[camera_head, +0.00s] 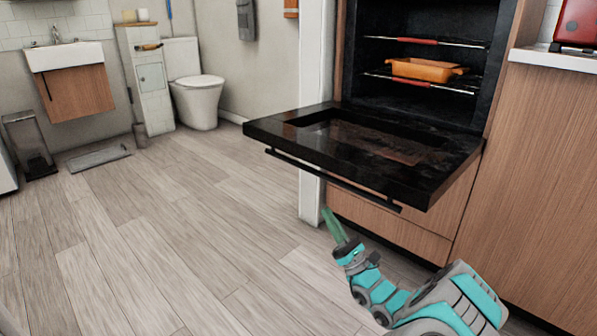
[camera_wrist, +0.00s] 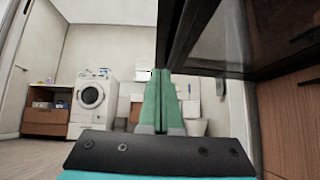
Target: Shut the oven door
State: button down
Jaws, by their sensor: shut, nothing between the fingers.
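The black oven door (camera_head: 380,150) is open, folded down to about level, in the head view. Its dark handle bar (camera_head: 330,179) runs along the front edge. The oven cavity (camera_head: 420,25) above it stands open. My gripper (camera_head: 329,214) is shut and empty, with green fingers, just below and in front of the door's handle edge. It appears apart from the door. In the wrist view my shut fingers (camera_wrist: 160,75) point up the middle, and the underside of the door (camera_wrist: 270,40) fills the upper right.
An orange baking dish (camera_head: 425,69) sits on an oven rack. A wooden drawer front (camera_head: 390,220) lies below the door. A white post (camera_head: 317,60) stands left of the oven. The wood floor (camera_head: 170,220) to the left is clear.

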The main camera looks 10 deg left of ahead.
aim_at(312, 172)
jog(key=shift+s+d+r+b+x, duration=0.2)
jog(key=shift+d+r+x, duration=0.15)
jog(key=shift+x, duration=1.8)
jog(key=shift+s+d+r+b+x, duration=0.2)
jog(key=shift+r+x, duration=0.1)
jog(key=shift+x, duration=1.85)
jog(key=shift+s+d+r+b+x, duration=0.2)
jog(key=shift+d+r+x, duration=0.15)
jog(key=shift+x, duration=1.8)
